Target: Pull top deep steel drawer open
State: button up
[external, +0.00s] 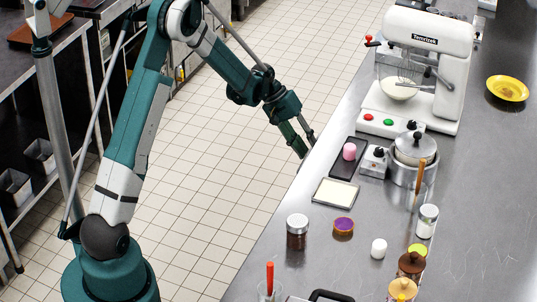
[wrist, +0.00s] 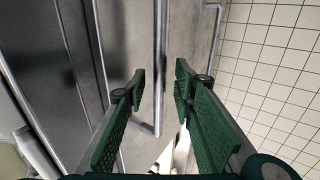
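My gripper (external: 303,146) is at the front edge of the steel counter in the external view, pointing down toward the counter's front. In the wrist view my gripper (wrist: 160,84) is open, with green ridged pads apart. A long steel bar handle (wrist: 159,50) runs between the fingertips, with a visible gap on both sides. It stands on a grey steel drawer front (wrist: 122,40). I cannot tell from these frames how far the fingertips reach past the bar. The drawer front is hidden in the external view.
A second bar handle (wrist: 213,45) lies to the right in the wrist view, toward the tiled floor (wrist: 275,70). The counter top (external: 300,262) holds a mixer (external: 425,60), a pot (external: 413,170), a pale tray (external: 335,192) and jars. The floor beside my arm is clear.

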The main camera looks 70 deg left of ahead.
jog(key=shift+c, duration=0.3)
grip_shut()
jog(key=s+a, duration=2.5)
jog(key=shift+s+a, duration=0.4)
jog(key=shift+o, duration=0.3)
grip_release()
jog(key=shift+r, duration=0.1)
